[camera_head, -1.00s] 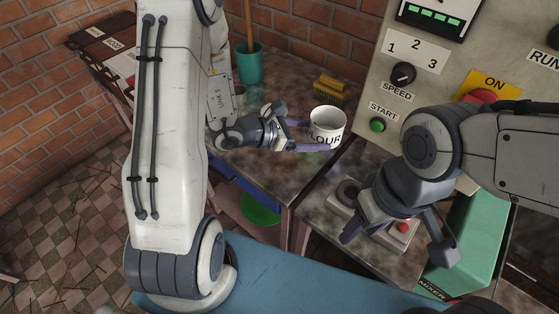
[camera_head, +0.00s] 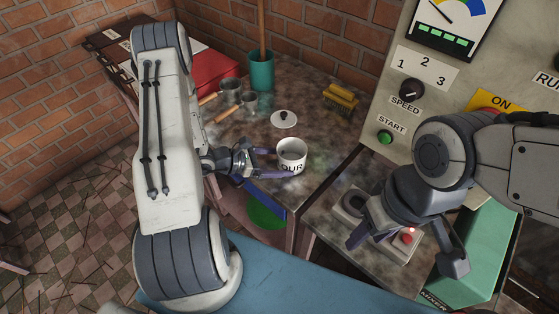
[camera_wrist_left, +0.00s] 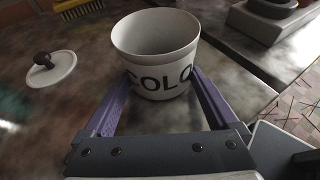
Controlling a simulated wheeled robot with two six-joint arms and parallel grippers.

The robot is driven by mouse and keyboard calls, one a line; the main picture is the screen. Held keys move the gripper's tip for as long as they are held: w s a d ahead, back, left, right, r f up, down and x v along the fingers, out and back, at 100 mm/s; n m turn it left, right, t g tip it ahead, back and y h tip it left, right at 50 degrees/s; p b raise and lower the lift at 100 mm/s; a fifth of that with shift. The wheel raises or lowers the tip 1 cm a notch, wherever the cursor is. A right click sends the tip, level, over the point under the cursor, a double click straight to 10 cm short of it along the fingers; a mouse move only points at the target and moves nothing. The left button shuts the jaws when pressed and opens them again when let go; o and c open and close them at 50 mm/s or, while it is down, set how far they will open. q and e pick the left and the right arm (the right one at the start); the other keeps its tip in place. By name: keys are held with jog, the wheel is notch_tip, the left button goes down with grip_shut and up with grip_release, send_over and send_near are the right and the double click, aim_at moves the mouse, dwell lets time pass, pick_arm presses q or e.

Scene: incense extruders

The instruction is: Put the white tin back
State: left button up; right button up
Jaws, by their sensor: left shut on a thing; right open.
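The white tin (camera_head: 291,158) is an open-topped cup with dark lettering, over the left table near its right edge. In the left wrist view the tin (camera_wrist_left: 157,58) looks empty, stands upright and shows "COLO". My left gripper (camera_head: 281,164) is shut on the tin, its purple fingers on either side of it. I cannot tell whether the tin's base touches the tabletop. A white lid with a dark knob (camera_head: 284,121) lies on the table behind the tin. My right gripper (camera_head: 404,252) is open and empty above the control box at the right.
Metal cups with wooden handles (camera_head: 230,90), a teal pot (camera_head: 261,70) and a yellow brush (camera_head: 341,98) stand at the back. A red box (camera_head: 205,78) is at the back left. The control box (camera_head: 405,246) has a red button. Tabletop around the lid is clear.

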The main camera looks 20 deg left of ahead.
pick_arm(q)
jog(key=shift+f, duration=0.25)
jog(key=o, duration=1.2)
jog(key=shift+o, duration=0.2)
jog(key=shift+r, duration=0.15)
